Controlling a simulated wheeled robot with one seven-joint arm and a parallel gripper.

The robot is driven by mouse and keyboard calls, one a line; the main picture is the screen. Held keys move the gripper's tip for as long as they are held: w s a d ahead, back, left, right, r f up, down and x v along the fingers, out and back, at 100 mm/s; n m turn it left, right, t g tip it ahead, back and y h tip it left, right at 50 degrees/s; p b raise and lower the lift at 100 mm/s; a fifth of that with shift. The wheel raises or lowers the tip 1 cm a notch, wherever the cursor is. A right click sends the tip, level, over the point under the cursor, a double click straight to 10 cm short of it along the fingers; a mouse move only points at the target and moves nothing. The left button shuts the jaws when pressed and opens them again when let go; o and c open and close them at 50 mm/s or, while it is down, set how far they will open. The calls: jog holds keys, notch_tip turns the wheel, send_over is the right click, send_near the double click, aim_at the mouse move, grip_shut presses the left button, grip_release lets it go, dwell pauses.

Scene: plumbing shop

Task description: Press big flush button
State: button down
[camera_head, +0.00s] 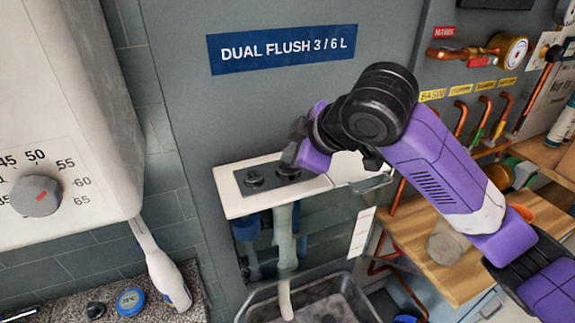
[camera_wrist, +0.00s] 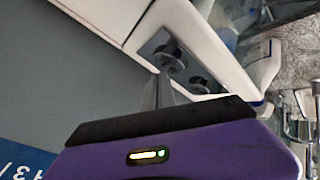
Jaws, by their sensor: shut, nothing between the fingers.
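A white cistern top (camera_head: 235,202) carries a dark plate (camera_head: 268,184) with two round dark buttons. The left button (camera_head: 254,179) is in full view in the head view. The right button (camera_head: 287,172) is partly covered by my gripper (camera_head: 298,158), which is right at it. In the wrist view, this nearer button (camera_wrist: 168,60) looks larger than the other button (camera_wrist: 202,85). My gripper (camera_wrist: 160,88) is shut and empty, its narrow tips pointing towards the nearer button. I cannot tell whether they touch it.
A blue "DUAL FLUSH 3 / 6 L" sign (camera_head: 282,48) is on the grey panel above. A white boiler (camera_head: 70,110) with a dial stands at left. Copper pipes (camera_head: 460,115) and a wooden bench (camera_head: 430,255) are at right. A dark basin (camera_head: 325,300) sits below.

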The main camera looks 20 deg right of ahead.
aim_at(291, 169)
jog(key=shift+f, duration=0.15)
jog(key=shift+f+b, duration=0.3)
jog(key=shift+f, duration=0.1)
dwell(0.6)
jog(key=shift+r+p, duration=0.4)
jog(key=shift+r, duration=0.15)
jog(key=shift+r+p, duration=2.5)
jog(key=shift+r, duration=0.5)
